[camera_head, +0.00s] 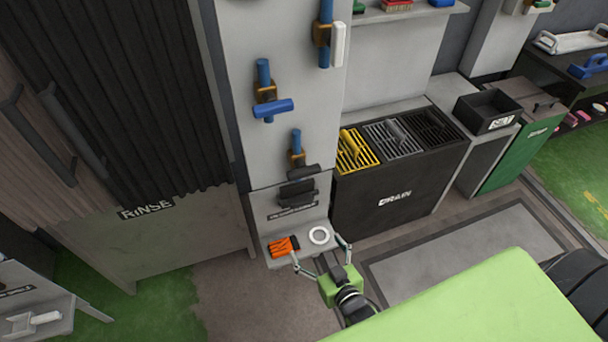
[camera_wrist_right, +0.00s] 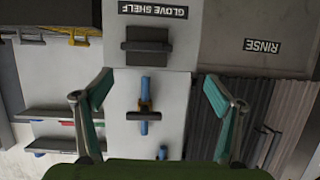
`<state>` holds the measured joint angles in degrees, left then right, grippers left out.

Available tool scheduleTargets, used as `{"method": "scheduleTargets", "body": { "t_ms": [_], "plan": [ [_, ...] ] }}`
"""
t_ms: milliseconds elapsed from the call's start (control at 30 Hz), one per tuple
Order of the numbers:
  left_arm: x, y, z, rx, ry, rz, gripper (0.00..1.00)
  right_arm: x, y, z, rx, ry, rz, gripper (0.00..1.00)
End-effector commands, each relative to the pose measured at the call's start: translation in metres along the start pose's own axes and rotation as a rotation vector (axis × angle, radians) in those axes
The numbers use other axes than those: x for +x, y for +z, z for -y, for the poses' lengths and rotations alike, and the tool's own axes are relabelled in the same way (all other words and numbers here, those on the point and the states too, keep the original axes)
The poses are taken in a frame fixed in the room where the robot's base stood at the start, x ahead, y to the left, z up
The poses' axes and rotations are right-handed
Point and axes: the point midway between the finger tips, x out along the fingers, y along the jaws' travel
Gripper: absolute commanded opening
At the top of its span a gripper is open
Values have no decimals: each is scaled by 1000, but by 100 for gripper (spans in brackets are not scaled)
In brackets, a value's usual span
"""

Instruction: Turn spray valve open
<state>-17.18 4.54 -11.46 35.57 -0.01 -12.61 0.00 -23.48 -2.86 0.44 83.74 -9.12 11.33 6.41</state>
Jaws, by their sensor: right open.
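Three valves with blue pipe pieces and brown bodies sit on a pale wall column. The upper valve has a white handle (camera_head: 338,45), the middle one a blue handle (camera_head: 272,108), and the lowest a dark handle (camera_head: 303,172). I cannot tell which is the spray valve. The wrist view looks upside down and shows one valve with a dark crossbar (camera_wrist_right: 143,116) and part of another blue piece (camera_wrist_right: 163,152). My right gripper (camera_head: 320,250) is open and empty, low in front of the column; its fingers (camera_wrist_right: 158,86) frame the valve from a distance. My left gripper is not in view.
A small glove shelf (camera_head: 270,258) holds an orange item (camera_head: 283,246) and a white ring (camera_head: 319,236), close to my right fingers. A dark bracket (camera_head: 297,192) projects above it. The dark drain bench (camera_head: 375,205) stands right, the rinse panel (camera_head: 185,240) left.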

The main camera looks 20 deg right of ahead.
Motion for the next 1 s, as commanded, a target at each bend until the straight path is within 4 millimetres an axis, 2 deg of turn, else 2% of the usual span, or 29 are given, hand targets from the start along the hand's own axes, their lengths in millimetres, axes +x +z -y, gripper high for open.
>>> {"method": "scheduleTargets", "body": {
  "t_ms": [33,100,200,267,467,1000],
  "plan": [
    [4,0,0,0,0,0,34,1,-34,-6,4,15,-85,86],
    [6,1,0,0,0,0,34,-2,-75,-13,4,30,-180,86],
    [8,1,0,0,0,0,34,-8,-114,-20,1,45,-274,86],
    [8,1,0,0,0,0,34,-10,-127,-23,-1,50,-304,86],
    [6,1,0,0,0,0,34,-2,-142,-25,-3,53,-328,86],
    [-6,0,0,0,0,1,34,92,-173,-30,-2,52,-325,86]
  ]
}}
